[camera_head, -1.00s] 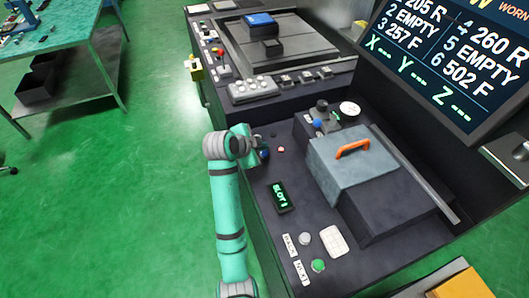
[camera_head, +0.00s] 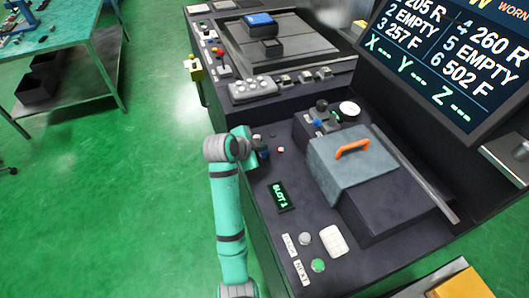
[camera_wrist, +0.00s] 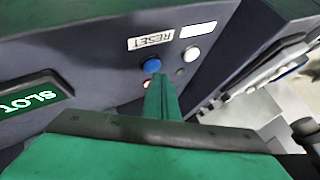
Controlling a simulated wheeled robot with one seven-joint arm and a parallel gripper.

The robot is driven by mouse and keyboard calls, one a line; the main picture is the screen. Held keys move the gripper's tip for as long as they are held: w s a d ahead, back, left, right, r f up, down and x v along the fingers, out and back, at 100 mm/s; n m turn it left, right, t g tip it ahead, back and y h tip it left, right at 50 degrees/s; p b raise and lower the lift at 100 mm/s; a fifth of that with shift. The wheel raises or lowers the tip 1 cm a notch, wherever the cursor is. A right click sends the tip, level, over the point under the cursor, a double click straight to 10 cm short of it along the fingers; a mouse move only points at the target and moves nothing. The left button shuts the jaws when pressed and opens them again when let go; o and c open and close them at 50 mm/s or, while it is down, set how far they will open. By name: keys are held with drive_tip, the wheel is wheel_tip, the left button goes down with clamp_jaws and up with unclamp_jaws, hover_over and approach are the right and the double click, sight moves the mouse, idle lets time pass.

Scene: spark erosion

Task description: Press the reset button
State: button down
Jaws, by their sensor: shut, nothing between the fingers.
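The blue reset button (camera_wrist: 152,65) sits beside a white RESET label (camera_wrist: 150,39) on a dark panel in the wrist view. My gripper (camera_wrist: 160,80) is shut and empty, with its green fingertips pointing at the panel just below the blue button in that picture. Whether the tips touch the panel or button cannot be told. In the head view my gripper (camera_head: 254,146) is at the left edge of the front console, and it hides part of the area around the button.
A white button (camera_wrist: 191,54) and a small dark knob are close to the blue button. Green floor lies free to the left.

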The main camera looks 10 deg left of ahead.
sight(262, 155)
drive_tip(key=shift+f, duration=0.5)
idle(0.8)
drive_tip(key=shift+r, duration=0.9)
drive_tip(key=shift+r, duration=2.55)
drive_tip(key=shift+f, duration=0.1)
